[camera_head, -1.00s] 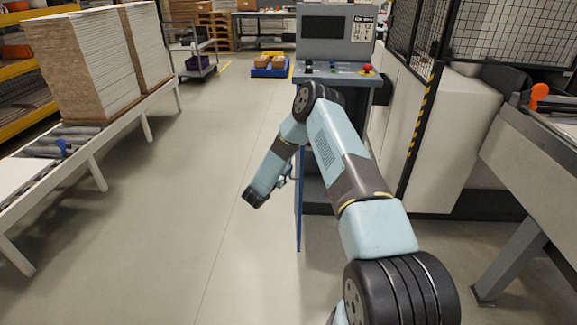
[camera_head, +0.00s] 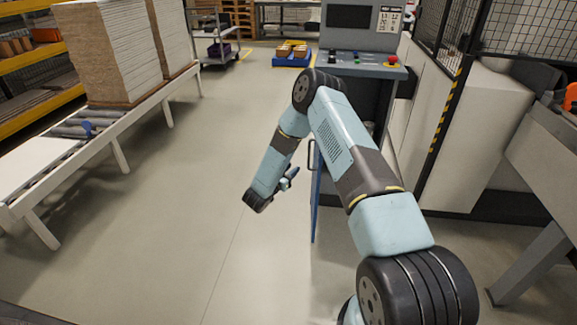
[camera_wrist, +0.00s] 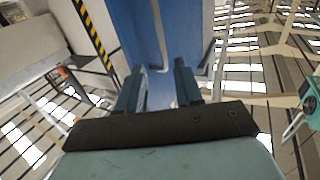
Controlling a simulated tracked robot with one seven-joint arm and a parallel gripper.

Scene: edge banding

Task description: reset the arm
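My arm reaches forward in the head view, raised at the elbow, with its forearm hanging down and to the left. The arm's end is above the floor, to the left of a blue panel (camera_head: 317,195) below the control console. A blue panel with a metal handle (camera_wrist: 212,45) fills the upper middle, beyond the fingertips.
The control console (camera_head: 360,63) stands ahead. A roller conveyor (camera_head: 125,110) with tall board stacks (camera_head: 108,55) is at the left. A white machine cabinet (camera_head: 478,140) and a grey machine (camera_head: 550,150) are at the right. Open floor (camera_head: 170,230) lies left of my arm.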

